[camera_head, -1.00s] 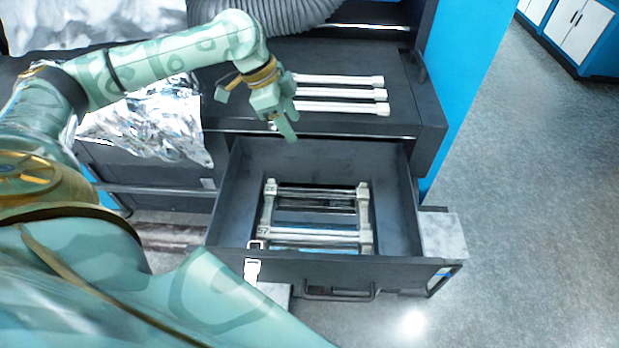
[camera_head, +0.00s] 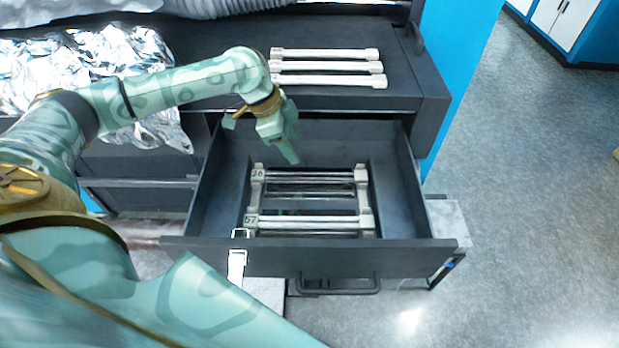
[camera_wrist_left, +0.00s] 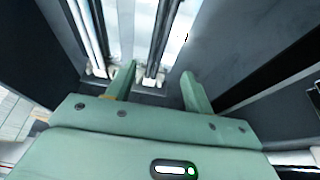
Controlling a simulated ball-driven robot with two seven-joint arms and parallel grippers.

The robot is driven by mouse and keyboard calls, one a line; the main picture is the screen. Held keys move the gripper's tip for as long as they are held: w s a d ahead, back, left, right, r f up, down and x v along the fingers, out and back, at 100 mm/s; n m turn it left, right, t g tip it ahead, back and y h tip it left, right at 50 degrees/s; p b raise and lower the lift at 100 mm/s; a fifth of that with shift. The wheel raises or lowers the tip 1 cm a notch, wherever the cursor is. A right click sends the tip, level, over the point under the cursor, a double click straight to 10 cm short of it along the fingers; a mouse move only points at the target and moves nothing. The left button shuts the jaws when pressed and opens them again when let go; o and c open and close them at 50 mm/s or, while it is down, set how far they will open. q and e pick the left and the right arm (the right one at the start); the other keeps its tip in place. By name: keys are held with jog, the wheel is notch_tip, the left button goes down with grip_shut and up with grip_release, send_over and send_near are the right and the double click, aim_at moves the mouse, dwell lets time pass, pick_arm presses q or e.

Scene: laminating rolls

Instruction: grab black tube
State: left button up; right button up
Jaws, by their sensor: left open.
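The open drawer (camera_head: 205,200) holds a pale rack (camera_head: 366,200) with crosswise tubes. A dark, shiny tube (camera_head: 310,180) lies in the rear row marked 26; whether it is the black tube is hard to tell. A whitish tube (camera_head: 305,222) lies in the front row marked 57. My left gripper (camera_head: 292,150) is over the back of the drawer, behind the rack, pointing down with nothing held. In the left wrist view its open fingers (camera_wrist_left: 157,78) straddle the line of a dark-striped tube (camera_wrist_left: 163,40); no contact shows. My right gripper is out of view.
Several white rolls (camera_head: 325,68) lie on the dark counter above the drawer. Crumpled silver foil (camera_head: 140,55) is at the left. The drawer's front wall (camera_head: 400,258) and side walls surround the rack. Open floor (camera_head: 540,200) is at the right.

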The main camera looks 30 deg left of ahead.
aim_at(308, 175)
pick_arm(q)
jog(key=x, duration=0.4)
jog(key=shift+w, duration=0.1)
jog(key=x, duration=0.4)
jog(key=shift+s+f, duration=0.25)
jog(key=shift+s, duration=0.1)
jog(key=shift+w+d+f, duration=0.1)
jog(key=shift+w+f, duration=0.05)
jog(key=shift+f, duration=0.3)
jog(key=c, duration=1.1)
